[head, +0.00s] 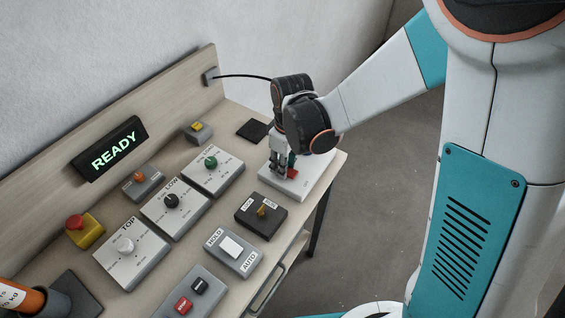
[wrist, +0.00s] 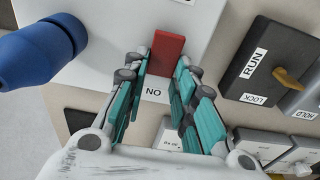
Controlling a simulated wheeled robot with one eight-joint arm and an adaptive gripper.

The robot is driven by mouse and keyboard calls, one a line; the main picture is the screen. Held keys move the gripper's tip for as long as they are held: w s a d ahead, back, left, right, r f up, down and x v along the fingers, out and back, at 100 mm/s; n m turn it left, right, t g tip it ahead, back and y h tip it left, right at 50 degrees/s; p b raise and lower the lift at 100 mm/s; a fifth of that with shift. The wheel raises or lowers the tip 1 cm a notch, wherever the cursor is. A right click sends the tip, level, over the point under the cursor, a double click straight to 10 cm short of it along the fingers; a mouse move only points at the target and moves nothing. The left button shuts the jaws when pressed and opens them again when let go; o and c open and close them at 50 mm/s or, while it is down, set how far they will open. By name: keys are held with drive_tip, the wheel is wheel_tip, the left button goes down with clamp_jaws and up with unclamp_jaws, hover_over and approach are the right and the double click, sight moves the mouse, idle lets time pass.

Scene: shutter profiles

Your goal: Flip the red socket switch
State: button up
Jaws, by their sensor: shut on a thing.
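The red socket switch (wrist: 167,52) is a red rocker on a white socket block (wrist: 112,30), which sits at the far right end of the bench. In the wrist view my gripper (wrist: 167,68) has a finger on each side of the switch and is shut on it. In the head view my gripper (head: 284,172) points down onto the white block (head: 310,178), with a bit of the red switch (head: 292,172) showing beside the fingers. A blue plug (wrist: 40,52) stands in the block left of the switch in the wrist view. Which way the switch is tipped is unclear.
A dark RUN/LOCK box (head: 261,214) stands close to the white block. Dial boxes, such as the green-knob one (head: 212,168), and a HOLD/AUTO switch box (head: 231,250) fill the bench. A black cable (head: 243,76) runs from the back board behind my wrist.

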drive_tip(key=shift+s+d+t+y+b, duration=0.2)
drive_tip(key=shift+t+y+b, duration=0.1)
drive_tip(key=shift+t+y, duration=0.15)
drive_tip(key=shift+s+d+t+y+b, duration=0.15)
drive_tip(key=shift+t+y+b, duration=0.15)
drive_tip(key=shift+y, duration=0.25)
drive_tip(key=shift+r+t+y, duration=0.15)
drive_tip(key=shift+t+y, duration=0.1)
drive_tip(key=shift+y, duration=0.05)
drive_tip(key=o, duration=1.1)
drive_tip(key=shift+c, duration=0.2)
drive_tip(key=shift+r, duration=0.15)
drive_tip(key=v, duration=1.1)
drive_tip(key=shift+r, duration=0.4)
drive_tip(key=shift+s+d, duration=0.1)
drive_tip(key=shift+s, duration=0.05)
